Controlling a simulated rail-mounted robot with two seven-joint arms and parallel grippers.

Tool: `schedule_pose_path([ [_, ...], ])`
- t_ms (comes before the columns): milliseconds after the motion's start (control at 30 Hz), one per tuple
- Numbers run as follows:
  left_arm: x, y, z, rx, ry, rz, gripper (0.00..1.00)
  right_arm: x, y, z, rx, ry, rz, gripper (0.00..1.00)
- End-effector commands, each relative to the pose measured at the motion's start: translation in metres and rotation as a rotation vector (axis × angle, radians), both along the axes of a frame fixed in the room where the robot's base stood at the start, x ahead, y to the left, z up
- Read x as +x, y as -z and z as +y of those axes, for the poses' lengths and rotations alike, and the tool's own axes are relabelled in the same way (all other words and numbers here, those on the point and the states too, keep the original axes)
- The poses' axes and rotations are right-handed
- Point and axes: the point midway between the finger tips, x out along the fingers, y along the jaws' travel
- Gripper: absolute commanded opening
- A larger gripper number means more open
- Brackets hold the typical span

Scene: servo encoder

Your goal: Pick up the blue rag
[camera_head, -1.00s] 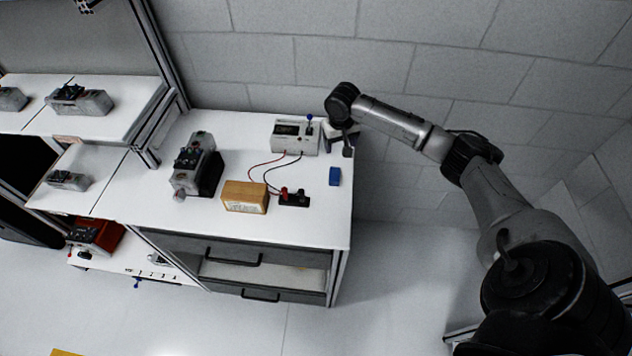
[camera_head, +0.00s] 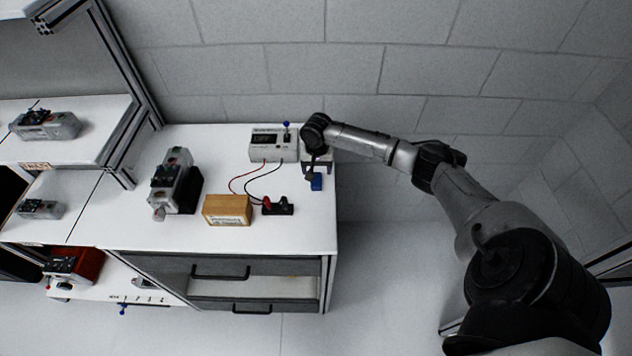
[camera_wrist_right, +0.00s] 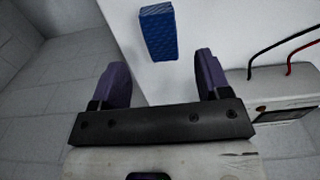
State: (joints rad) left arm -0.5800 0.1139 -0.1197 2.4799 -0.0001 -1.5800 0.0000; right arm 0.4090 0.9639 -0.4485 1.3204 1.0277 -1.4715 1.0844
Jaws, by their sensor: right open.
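The blue rag (camera_head: 316,183) is a small blue block-like piece lying on the white tabletop near its right edge. It also shows in the right wrist view (camera_wrist_right: 158,33), ahead of the fingers and roughly centred between them. My right gripper (camera_head: 314,172) is just behind the rag in the head view, partly hidden by its own wrist. In the right wrist view my right gripper (camera_wrist_right: 160,78) is open, with two purple-padded fingers spread apart and nothing between them. My left gripper is in neither view.
A white meter box (camera_head: 272,146) with red and black wires stands behind the rag. A black terminal block (camera_head: 278,206), a tan box (camera_head: 227,210) and a grey servo unit (camera_head: 173,183) stand to the left. The table's right edge is close to the rag.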

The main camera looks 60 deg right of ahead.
Motion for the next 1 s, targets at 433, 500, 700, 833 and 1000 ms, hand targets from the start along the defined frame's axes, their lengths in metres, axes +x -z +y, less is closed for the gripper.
schedule_pose_path([
  [433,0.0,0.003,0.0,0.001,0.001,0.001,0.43,0.0,0.043,0.005,0.0,-0.001,0.001,0.7],
  [500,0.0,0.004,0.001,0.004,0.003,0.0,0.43,0.0,0.049,0.005,0.0,-0.001,0.001,0.7],
  [700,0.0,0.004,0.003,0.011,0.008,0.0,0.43,-0.001,0.055,0.005,-0.001,-0.002,0.0,0.7],
  [833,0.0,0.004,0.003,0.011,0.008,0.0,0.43,-0.001,0.055,0.005,-0.001,-0.002,0.0,0.7],
  [1000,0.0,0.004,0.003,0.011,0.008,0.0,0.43,-0.001,0.055,0.005,-0.001,-0.002,0.0,0.58],
])
